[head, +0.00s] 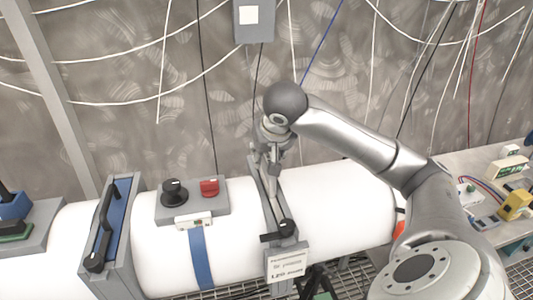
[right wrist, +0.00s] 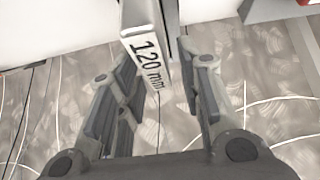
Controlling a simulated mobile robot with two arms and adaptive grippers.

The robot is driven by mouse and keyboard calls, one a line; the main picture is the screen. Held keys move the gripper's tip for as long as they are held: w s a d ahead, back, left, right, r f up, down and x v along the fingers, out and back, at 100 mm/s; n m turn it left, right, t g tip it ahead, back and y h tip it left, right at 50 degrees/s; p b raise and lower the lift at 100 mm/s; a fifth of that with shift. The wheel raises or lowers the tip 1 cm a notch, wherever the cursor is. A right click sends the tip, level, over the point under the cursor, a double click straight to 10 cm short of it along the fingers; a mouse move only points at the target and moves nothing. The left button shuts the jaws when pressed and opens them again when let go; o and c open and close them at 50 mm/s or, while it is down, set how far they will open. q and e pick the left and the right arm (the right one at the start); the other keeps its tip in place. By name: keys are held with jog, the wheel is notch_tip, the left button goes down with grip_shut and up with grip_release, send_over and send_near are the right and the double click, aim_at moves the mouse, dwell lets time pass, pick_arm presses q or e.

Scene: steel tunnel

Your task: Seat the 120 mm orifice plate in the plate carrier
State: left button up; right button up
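A grey tab marked "120 mm" (right wrist: 148,55) shows in the right wrist view, on the narrow edge of what looks like the orifice plate. My right gripper (right wrist: 160,85) is open, with one finger on each side of the tab and gaps visible. In the head view my right gripper (head: 272,172) is at the far upper end of a narrow grey frame across the white pipe (head: 335,205), which looks like the plate carrier (head: 287,230). Whether the plate sits inside it is hidden by the gripper. My left gripper is not in view.
A grey box with a black knob and red switch (head: 209,187) sits on the pipe, left of the frame. A blue-panelled frame with a black handle (head: 107,225) stands further left. A cluttered bench (head: 480,165) is at the right. Cables hang along the back wall.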

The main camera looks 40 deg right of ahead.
jog(key=shift+r, duration=0.15)
jog(key=v, duration=0.5)
jog(key=shift+w+r, duration=0.2)
jog(key=shift+r, duration=0.3)
jog(key=p+v, duration=0.3)
jog(key=v, duration=0.4)
jog(key=shift+s+f, duration=0.1)
jog(key=shift+s, duration=0.1)
